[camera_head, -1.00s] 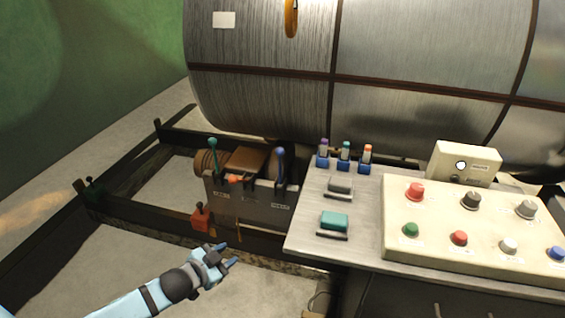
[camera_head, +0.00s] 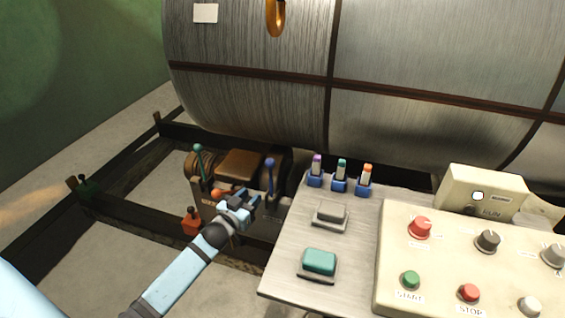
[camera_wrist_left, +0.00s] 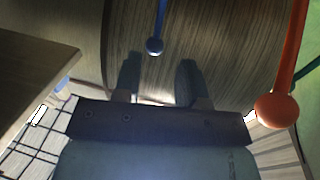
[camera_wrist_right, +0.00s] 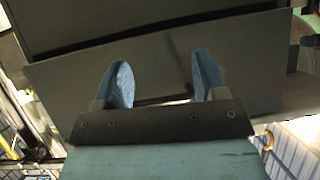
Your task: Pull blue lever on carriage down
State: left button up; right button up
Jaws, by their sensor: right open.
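The blue lever (camera_head: 269,178) stands upright with a round knob on the right side of the carriage (camera_head: 262,227). It also shows in the left wrist view as a blue rod and ball (camera_wrist_left: 155,42), beyond the fingertips. My left gripper (camera_head: 254,200) is just below and left of the blue lever in the head view, partly covering the carriage front. Its fingers (camera_wrist_left: 158,80) are apart with nothing between them, and they do not touch the lever. My right gripper (camera_wrist_right: 163,80) is open and empty in front of a dark flat panel; it is out of the head view.
A green lever (camera_head: 199,165) stands on the carriage's left; an orange-red lever (camera_wrist_left: 288,65) is close on the right in the left wrist view. A metal desk (camera_head: 290,240) with switches and a cream control box (camera_head: 450,250) is at right. A large drum (camera_head: 250,105) is behind.

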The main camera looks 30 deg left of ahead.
aim_at(270, 175)
pick_arm(q)
jog(key=w, duration=0.4)
jog(key=w+b, duration=0.1)
jog(key=w, duration=0.4)
jog(key=w+b, duration=0.1)
jog(key=w, duration=0.4)
jog(key=shift+a+r, duration=0.1)
jog(key=shift+a, duration=0.15)
jog(key=shift+c, duration=0.2)
grip_shut()
